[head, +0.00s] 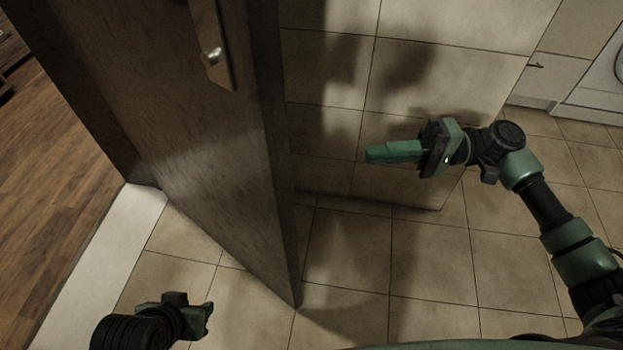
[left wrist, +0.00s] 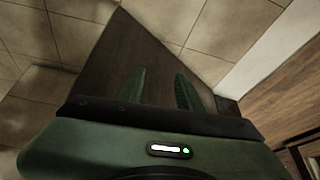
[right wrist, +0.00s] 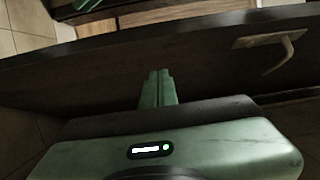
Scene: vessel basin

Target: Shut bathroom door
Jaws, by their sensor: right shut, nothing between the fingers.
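The dark brown door (head: 190,130) stands ajar, its narrow free edge (head: 276,170) facing me. A metal handle plate (head: 212,55) is on its left face. The right wrist view shows the other face (right wrist: 90,75) with a lever handle (right wrist: 275,48). My right gripper (head: 368,153) is shut and empty, right of the door, pointing left at it; a gap shows between them in the head view. My left gripper (head: 208,312) is low, left of the door's lower corner. In the left wrist view its fingers (left wrist: 159,88) are apart with the door panel (left wrist: 150,60) beyond them.
A white threshold strip (head: 100,250) separates the wood floor (head: 50,180) at left from the tiled floor (head: 345,250). A tiled wall (head: 440,75) stands behind the door. A white cabinet (head: 535,80) and appliance (head: 600,90) are at far right. Tiled floor is clear below the right gripper.

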